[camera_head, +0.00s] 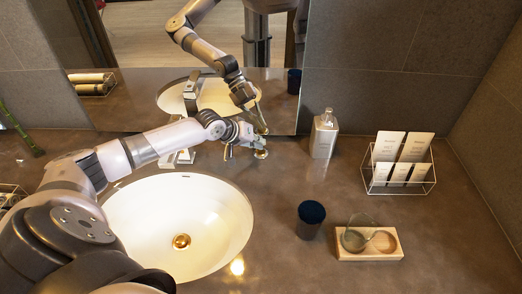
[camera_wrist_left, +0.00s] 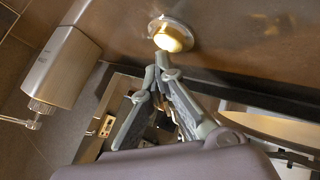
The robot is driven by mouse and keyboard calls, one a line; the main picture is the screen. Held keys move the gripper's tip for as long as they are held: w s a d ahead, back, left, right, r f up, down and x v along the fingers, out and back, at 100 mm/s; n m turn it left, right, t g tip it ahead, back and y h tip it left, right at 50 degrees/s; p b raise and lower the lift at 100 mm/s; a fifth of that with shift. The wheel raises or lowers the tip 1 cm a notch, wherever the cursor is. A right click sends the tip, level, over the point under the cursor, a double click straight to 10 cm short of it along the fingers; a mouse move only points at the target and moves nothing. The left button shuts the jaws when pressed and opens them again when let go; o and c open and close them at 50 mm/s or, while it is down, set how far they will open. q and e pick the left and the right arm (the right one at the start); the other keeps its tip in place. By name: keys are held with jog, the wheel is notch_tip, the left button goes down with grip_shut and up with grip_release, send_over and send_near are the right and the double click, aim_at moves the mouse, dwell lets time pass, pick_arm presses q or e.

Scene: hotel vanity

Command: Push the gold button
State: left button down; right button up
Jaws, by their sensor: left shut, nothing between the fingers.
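The gold button (camera_wrist_left: 172,37) is a glossy round knob on a chrome ring, set in the brown counter. In the head view the small button (camera_head: 261,154) sits behind the right rim of the sink, partly covered by my gripper. My left gripper (camera_head: 256,146) reaches over the counter from the left and is shut and empty. In the left wrist view its fingertips (camera_wrist_left: 162,60) meet right beside the button's edge; I cannot tell whether they touch it. My right gripper is not in view.
A silver bottle (camera_head: 323,135) stands right of the button. The white sink (camera_head: 150,215) and chrome faucet (camera_head: 178,157) are left. A dark cup (camera_head: 310,218), wooden tray (camera_head: 392,251) and wire card rack (camera_head: 428,172) are on the right. The mirror (camera_head: 225,45) stands close behind.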

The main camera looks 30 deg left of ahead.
pick_arm(q)
jog(key=shift+f, duration=0.55)
dwell(0.6)
jog(key=shift+r, duration=0.1)
jog(key=shift+r+p, duration=0.75)
jog(key=shift+p, duration=0.2)
jog(key=shift+r, duration=0.1)
notch_tip(320, 180, up, 6)
jog(key=p, duration=0.6)
jog(key=shift+p, duration=0.35)
